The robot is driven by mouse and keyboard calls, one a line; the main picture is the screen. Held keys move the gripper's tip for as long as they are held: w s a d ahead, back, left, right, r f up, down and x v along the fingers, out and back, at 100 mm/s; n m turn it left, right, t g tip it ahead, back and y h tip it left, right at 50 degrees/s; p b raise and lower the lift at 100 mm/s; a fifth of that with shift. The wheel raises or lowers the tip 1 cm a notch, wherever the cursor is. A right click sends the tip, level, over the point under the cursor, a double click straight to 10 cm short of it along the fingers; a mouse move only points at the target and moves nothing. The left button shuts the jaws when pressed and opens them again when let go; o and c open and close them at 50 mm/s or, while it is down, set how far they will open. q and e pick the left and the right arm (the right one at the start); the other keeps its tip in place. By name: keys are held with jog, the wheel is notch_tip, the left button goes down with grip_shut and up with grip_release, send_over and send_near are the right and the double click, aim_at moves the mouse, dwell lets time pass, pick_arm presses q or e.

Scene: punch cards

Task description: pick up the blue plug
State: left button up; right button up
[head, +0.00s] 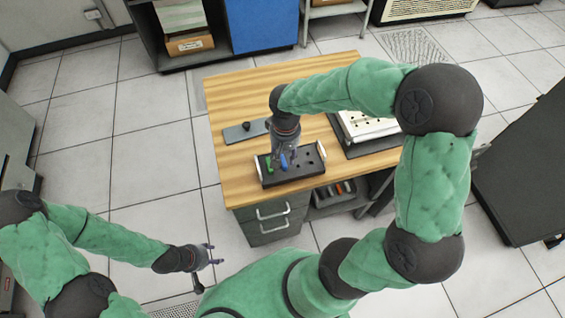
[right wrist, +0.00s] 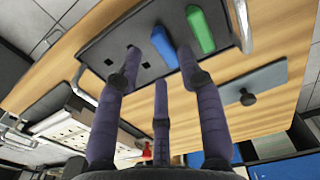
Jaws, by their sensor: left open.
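The blue plug (head: 284,161) stands in the black board with holes (head: 308,172) on the wooden table, close to a green plug (head: 269,165). In the right wrist view the blue plug (right wrist: 164,46) is beside the green plug (right wrist: 200,29). My right gripper (head: 281,155) is over the board, with its purple fingers pointing down at the blue plug. In the right wrist view its fingers (right wrist: 159,58) are spread, with the blue plug near their tips; I cannot tell whether they touch it. My left gripper (head: 213,256) is open and empty, off the table at lower left.
A grey plate with a black knob (head: 246,131) lies left of the board. A white panel with holes (head: 366,126) sits in a black tray at the right. The board has raised light handles at its ends. Bare wood is free at the table's back left.

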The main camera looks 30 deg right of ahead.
aim_at(285, 161)
jog(key=f+b, duration=0.1)
jog(key=f, duration=0.2)
jog(key=f+b, duration=0.1)
jog(key=f, duration=0.2)
jog(key=shift+w+d, duration=0.2)
jog(key=c, duration=0.7)
